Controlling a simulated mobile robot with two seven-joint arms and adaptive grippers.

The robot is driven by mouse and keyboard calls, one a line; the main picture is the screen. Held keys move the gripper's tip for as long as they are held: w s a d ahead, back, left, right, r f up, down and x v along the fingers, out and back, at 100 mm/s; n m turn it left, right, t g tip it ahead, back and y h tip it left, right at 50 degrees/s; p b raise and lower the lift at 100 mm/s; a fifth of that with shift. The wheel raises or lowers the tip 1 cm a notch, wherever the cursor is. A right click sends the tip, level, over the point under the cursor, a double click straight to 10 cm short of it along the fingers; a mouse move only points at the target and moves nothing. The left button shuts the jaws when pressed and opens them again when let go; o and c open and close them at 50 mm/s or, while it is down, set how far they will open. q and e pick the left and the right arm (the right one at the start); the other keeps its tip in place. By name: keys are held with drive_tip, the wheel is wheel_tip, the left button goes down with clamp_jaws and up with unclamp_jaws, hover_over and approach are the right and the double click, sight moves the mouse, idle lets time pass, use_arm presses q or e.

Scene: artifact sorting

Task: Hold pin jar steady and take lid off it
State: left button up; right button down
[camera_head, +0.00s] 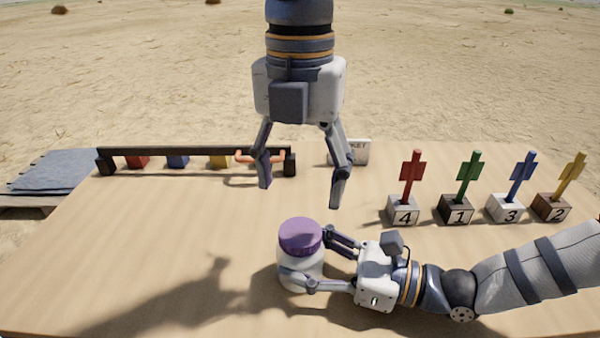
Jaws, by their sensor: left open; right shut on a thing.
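The pin jar (291,271) is white and stands upright near the front middle of the table. Its purple lid (300,236) sits on top. My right gripper (325,264) comes in from the right, low over the table, and is shut on the jar's body, one finger on each side. My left gripper (302,195) hangs pointing down above and slightly behind the jar. Its fingers are spread wide, empty, and apart from the lid.
A black rail (190,152) with red, blue and yellow blocks behind it stands at the back left. Numbered blocks (404,212) with coloured pegs line the right. The table's (130,240) left side is clear.

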sight(300, 231)
use_arm(q)
drive_tip(key=shift+m, duration=0.5)
drive_tip(key=shift+f, duration=0.4)
wheel_tip(300, 231, down, 7)
drive_tip(key=shift+f, duration=0.1)
drive_tip(key=c, duration=1.2)
drive_tip(key=n, duration=1.1)
drive_tip(key=shift+n, duration=0.3)
drive_tip(key=n, duration=0.8)
drive_tip(key=shift+n, duration=0.4)
drive_tip(key=n, duration=0.7)
drive_tip(key=shift+n, duration=0.3)
drive_tip(key=n, duration=0.5)
drive_tip(key=shift+n, duration=0.4)
